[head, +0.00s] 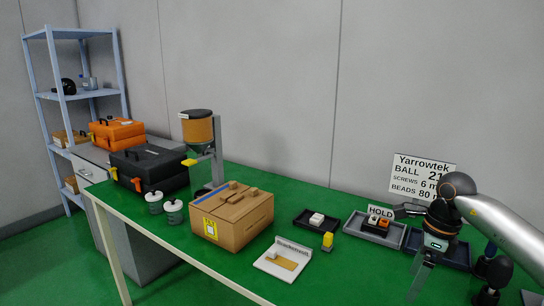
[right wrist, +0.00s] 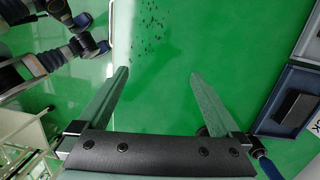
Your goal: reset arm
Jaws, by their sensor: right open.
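My right arm comes in from the right in the head view, over the right end of the green table (head: 330,215). Its gripper (head: 418,284) points downward at the table's front right. In the right wrist view the two fingers of the right gripper (right wrist: 158,74) are spread wide apart. Nothing is between them, and green surface shows beyond. My left gripper does not show in the head view. Dark jointed parts show at the upper left of the right wrist view, but I cannot tell a gripper there.
Trays (head: 375,231) stand behind the right gripper, with a HOLD sign (head: 380,212) and a lettered board. A cardboard box (head: 232,222), a white plate (head: 271,266), a dispenser (head: 198,130) and toolboxes stand farther left. Dark specks (right wrist: 152,28) lie on green in the wrist view.

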